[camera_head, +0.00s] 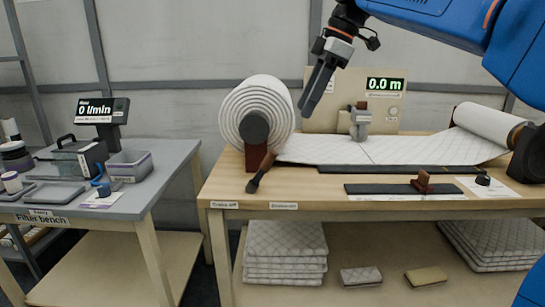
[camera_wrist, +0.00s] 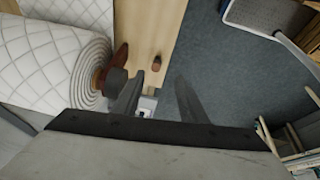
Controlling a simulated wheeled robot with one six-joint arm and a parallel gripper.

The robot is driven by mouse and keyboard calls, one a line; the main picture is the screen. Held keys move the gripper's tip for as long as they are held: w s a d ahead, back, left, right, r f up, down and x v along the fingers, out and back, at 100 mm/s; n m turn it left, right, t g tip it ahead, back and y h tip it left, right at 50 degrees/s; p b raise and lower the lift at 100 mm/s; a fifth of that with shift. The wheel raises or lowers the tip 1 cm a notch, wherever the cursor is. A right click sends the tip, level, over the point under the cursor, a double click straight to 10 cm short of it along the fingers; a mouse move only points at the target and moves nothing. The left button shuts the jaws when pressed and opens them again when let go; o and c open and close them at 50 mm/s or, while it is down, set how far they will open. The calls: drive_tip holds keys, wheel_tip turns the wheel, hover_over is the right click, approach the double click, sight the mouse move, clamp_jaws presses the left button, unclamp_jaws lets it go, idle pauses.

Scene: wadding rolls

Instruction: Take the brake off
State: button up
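The brake lever (camera_head: 261,173) is a dark brown handle with a black tip. It slants down and left below the hub of the large wadding roll (camera_head: 275,103), at the left end of the bench. Two labels sit on the front edge below it: one at left (camera_head: 223,204) seems to read "Brake off", the other (camera_head: 283,206) "Brake on". The lever's tip lies between them.
A white quilted sheet (camera_head: 385,150) runs right from the roll to a second roll (camera_head: 490,124). A display reading 0.0 m (camera_head: 385,84) stands behind. A grey side bench (camera_head: 165,165) is at left, with a floor gap between. Folded pads (camera_head: 285,250) lie on the lower shelf.

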sight(274, 152)
drive_tip(key=shift+n, duration=0.7)
drive_tip(key=x, duration=0.5)
drive_tip(key=a+x, duration=0.1)
drive_tip(key=x, duration=1.1)
drive_tip(key=shift+w+a+r, duration=0.3)
drive_tip(key=shift+a+r, duration=0.05)
drive_tip(key=shift+a, duration=0.1)
clamp_jaws()
